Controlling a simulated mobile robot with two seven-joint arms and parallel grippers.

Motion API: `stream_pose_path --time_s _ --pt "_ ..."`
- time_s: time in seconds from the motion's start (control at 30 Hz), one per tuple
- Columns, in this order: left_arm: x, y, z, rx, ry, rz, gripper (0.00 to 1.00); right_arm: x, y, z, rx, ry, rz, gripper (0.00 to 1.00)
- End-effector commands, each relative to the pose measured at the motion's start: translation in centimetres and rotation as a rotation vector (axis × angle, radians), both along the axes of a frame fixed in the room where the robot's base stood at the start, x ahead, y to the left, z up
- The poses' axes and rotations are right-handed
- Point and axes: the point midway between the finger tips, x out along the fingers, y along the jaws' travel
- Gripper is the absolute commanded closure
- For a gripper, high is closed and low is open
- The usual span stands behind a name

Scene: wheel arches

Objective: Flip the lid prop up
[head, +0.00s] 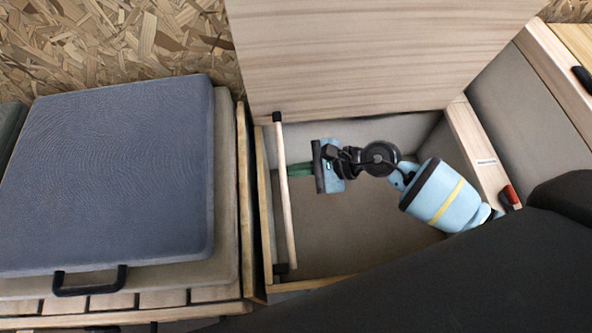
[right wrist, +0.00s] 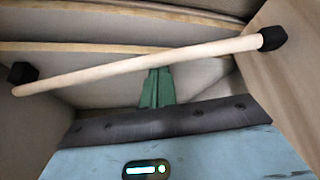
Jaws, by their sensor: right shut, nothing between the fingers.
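In the right wrist view the prop (right wrist: 140,67) crosses the picture at a slant. My right gripper (head: 291,170) is over the box, its green fingers shut and empty, pointing left at the prop's middle. In the right wrist view the fingertips (right wrist: 157,72) appear close to the rod; contact cannot be told. My left gripper is not in view.
The open box (head: 350,245) has grey inner walls and a light wooden rim. A blue-grey cushion (head: 110,180) with a black handle (head: 90,282) lies to the left. A red and black piece (head: 511,197) sits at the right rail. Chipboard wall stands behind.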

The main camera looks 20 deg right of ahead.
Motion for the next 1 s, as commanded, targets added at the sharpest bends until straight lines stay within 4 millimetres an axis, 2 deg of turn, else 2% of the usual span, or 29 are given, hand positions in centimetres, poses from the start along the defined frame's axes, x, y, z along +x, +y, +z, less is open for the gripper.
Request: stream_pose_path --time_s 0.03,0.1,0.3,1.0 --pt "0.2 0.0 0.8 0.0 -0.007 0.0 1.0 -0.3 0.0 1.0 -0.007 -0.031 0.001 1.0" --pt "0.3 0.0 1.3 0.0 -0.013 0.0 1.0 -0.7 0.1 1.7 -0.015 -0.07 0.001 1.0" --pt "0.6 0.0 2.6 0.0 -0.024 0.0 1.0 -1.3 0.3 3.1 -0.014 -0.069 0.0 1.0" --pt "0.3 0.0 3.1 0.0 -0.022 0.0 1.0 -1.8 0.6 3.9 -0.005 -0.068 0.004 1.0"
